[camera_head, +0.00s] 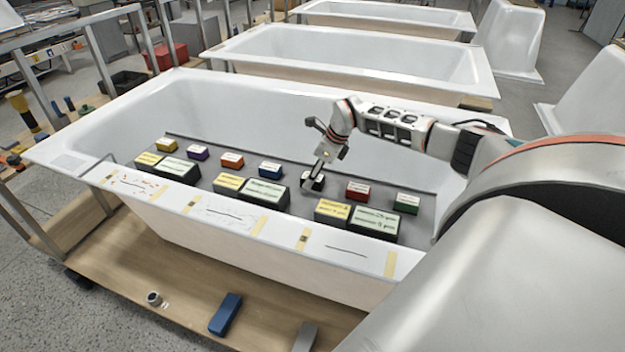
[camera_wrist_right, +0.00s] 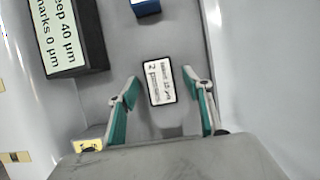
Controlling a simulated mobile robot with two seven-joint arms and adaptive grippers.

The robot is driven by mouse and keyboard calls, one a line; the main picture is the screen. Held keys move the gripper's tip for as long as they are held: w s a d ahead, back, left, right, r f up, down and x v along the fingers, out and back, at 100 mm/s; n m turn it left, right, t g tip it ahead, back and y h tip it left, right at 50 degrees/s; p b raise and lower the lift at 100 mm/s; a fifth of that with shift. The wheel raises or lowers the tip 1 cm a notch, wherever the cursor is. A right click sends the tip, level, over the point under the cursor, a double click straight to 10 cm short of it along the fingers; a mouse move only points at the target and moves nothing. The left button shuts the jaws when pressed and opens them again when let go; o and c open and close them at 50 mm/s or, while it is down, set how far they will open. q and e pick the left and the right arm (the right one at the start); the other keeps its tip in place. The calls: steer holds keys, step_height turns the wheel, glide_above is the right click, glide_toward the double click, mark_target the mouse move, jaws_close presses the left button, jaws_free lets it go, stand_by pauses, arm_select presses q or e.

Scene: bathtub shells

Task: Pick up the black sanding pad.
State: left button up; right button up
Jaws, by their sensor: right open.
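The black sanding pad (camera_head: 313,183) is a small block with a white printed label, lying on the grey board inside the nearest bathtub. It also shows in the right wrist view (camera_wrist_right: 159,81), label facing the camera. My right gripper (camera_head: 317,172) is directly at the pad, coming down from above. In the right wrist view its teal-lined fingers (camera_wrist_right: 161,78) are spread, with the pad between the tips in the picture and a gap on both sides. I cannot tell how far the tips are above the board. My left gripper is not in view.
The grey board (camera_head: 330,177) also carries a blue pad (camera_head: 270,169) to the left and a red pad (camera_head: 357,190) to the right. Larger labelled blocks (camera_head: 265,192) stand in front. The white tub rim (camera_head: 290,236) runs along the near side.

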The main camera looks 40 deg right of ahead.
steer(key=shift+w+a+f, duration=0.1)
steer(key=shift+w+f, duration=0.15)
steer(key=shift+f, duration=0.4)
steer(key=c, duration=1.2)
steer(key=shift+r, duration=0.15)
step_height(320, 180, up, 20)
steer(key=p, duration=0.1)
steer(key=shift+o, duration=1.2)
steer(key=shift+c, duration=0.5)
steer(key=shift+s, duration=0.1)
